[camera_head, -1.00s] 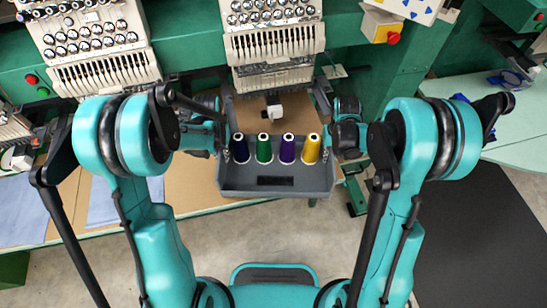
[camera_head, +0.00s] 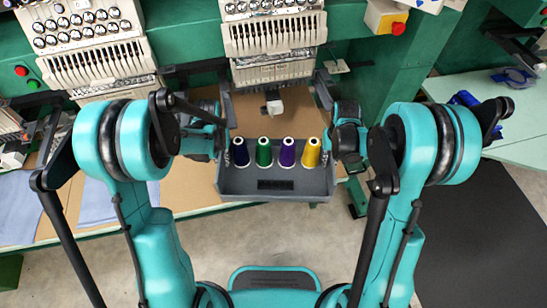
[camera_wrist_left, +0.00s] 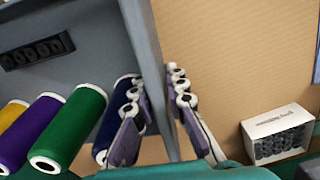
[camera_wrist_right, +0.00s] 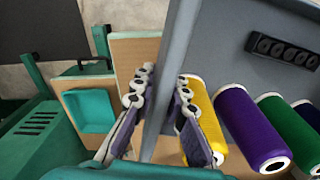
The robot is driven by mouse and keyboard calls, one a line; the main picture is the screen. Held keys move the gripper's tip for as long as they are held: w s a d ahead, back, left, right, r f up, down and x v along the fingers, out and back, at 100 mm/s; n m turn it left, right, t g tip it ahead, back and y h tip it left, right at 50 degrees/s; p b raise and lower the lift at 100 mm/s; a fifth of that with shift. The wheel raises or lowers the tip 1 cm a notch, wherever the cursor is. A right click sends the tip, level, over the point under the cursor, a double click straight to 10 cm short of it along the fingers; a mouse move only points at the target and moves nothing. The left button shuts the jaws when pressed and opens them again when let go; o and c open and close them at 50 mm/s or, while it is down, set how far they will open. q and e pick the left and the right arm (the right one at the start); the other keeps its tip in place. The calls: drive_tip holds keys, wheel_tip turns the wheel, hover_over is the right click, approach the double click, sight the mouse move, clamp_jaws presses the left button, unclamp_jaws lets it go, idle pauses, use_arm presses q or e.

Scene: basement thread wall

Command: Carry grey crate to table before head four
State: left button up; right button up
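The grey crate (camera_head: 230,186) hangs between my two grippers at the front edge of the tan table (camera_head: 188,185), below an embroidery head (camera_head: 275,40). It holds cones of dark blue (camera_head: 241,153), green (camera_head: 264,153), purple (camera_head: 287,153) and yellow (camera_head: 311,155) thread, looking level. My left gripper (camera_wrist_left: 156,100) has its fingers on both sides of one end wall, shut on it. My right gripper (camera_wrist_right: 162,95) is likewise shut on the opposite end wall. I cannot tell whether the crate's underside touches the table.
A small white box of dark pieces (camera_wrist_left: 278,135) sits on the table behind the crate. Another embroidery head (camera_head: 95,45) is at left. Blue cloth (camera_head: 100,200) lies on the table at left. A pale green table (camera_head: 490,115) stands at right.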

use_arm(q)
drive_tip(key=shift+o, duration=0.9)
drive_tip(key=shift+r, duration=0.1)
use_arm(e)
drive_tip(key=shift+o, duration=0.9)
drive_tip(key=shift+r, duration=0.1)
use_arm(q)
wheel_tip(320, 180, up, 12)
drive_tip(key=shift+f, duration=0.15)
use_arm(e)
drive_tip(key=shift+r, duration=0.2)
wheel_tip(320, 180, up, 12)
drive_tip(key=shift+f, duration=0.2)
use_arm(q)
drive_tip(key=shift+r, duration=0.2)
